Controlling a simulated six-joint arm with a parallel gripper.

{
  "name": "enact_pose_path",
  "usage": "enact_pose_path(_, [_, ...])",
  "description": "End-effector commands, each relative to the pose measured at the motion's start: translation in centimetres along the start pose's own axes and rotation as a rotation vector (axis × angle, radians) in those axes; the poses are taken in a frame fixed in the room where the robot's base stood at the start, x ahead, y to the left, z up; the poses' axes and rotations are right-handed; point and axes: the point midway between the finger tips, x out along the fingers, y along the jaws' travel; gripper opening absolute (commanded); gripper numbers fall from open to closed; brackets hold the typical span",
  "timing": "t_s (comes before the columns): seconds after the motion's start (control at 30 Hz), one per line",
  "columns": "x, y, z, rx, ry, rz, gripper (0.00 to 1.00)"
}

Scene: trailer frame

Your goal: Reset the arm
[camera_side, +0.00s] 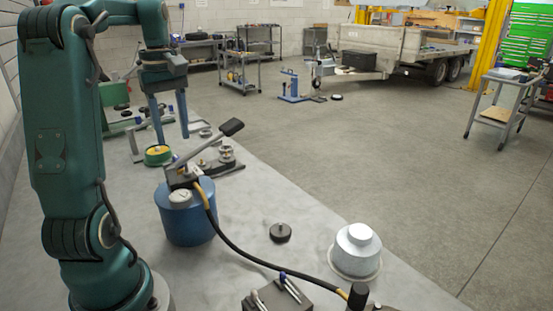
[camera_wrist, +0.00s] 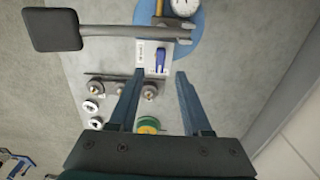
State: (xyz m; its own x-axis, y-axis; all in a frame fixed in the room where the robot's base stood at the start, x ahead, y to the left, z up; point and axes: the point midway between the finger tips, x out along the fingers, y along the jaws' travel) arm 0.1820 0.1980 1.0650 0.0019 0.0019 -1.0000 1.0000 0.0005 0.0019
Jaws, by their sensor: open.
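My gripper (camera_side: 171,140) hangs fingers-down above the far part of the grey bench, behind the blue cylinder in the side view. Its two fingers are apart with nothing held between them. In the wrist view my gripper (camera_wrist: 160,75) also shows spread fingers. A green round part with a yellow top (camera_side: 158,155) sits on the bench near the fingertips in the side view; it also shows low between the fingers in the wrist view (camera_wrist: 147,125). Whether a finger touches it cannot be told.
A blue cylinder (camera_side: 187,225) carries a gauge and a lever with a black handle (camera_side: 232,127). A black hose (camera_side: 240,250) runs toward the front right. A black knob (camera_side: 281,232), a white stepped cylinder (camera_side: 358,255) and a tool block (camera_side: 280,297) stand nearby. Bench between them is bare.

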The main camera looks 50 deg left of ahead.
Motion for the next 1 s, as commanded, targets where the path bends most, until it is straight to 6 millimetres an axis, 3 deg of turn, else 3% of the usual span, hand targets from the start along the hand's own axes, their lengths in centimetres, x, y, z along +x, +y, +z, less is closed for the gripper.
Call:
enact_pose_path(0.23, [0.0, 0.1, 0.1, 0.004, -0.001, 0.000, 0.49])
enact_pose_path(0.37, [-0.9, 1.2, 1.4, 0.068, 0.028, 0.021, 0.49])
enact_pose_path(0.5, [-2.5, 2.5, 6.3, 0.242, 0.071, 0.062, 0.49])
enact_pose_path(0.67, [-3.0, 2.4, 13.2, 0.554, 0.137, 0.140, 0.49])
enact_pose_path(0.8, [-2.1, 0.9, 18.2, 0.859, 0.197, 0.224, 0.49])
enact_pose_path(1.0, [0.8, -1.9, 22.9, 1.268, 0.285, 0.340, 0.49])
